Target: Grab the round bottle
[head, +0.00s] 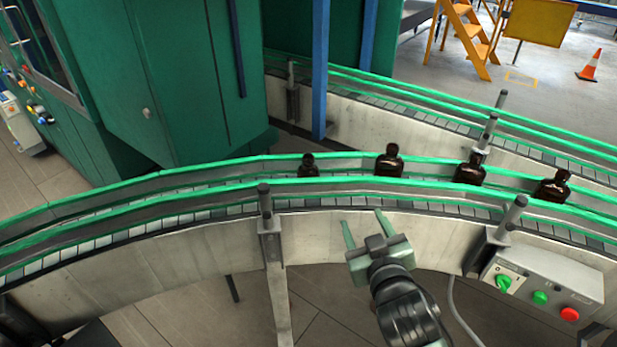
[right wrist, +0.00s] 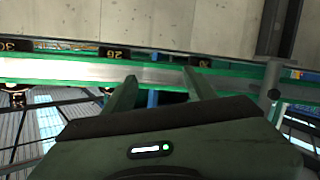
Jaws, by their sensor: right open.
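Several dark amber bottles stand in a row on the conveyor between green guide rails. The leftmost bottle (head: 308,166) looks lower and smaller than the second bottle (head: 389,160), the third bottle (head: 470,169) and the rightmost bottle (head: 552,187). Rails hide their lower parts, and I cannot tell surely which is round. My right gripper (head: 363,218) is open and empty, in front of the near conveyor wall and below the second bottle in the picture. In the right wrist view its fingers (right wrist: 160,82) point at the rail, with dark labelled bottles (right wrist: 115,53) partly showing beyond. My left gripper is not in view.
The near green rail (head: 380,184) and grey posts (head: 265,205) stand between my gripper and the bottles. A control box (head: 543,287) with a red button is at the right. A green machine cabinet (head: 170,80) stands behind at left.

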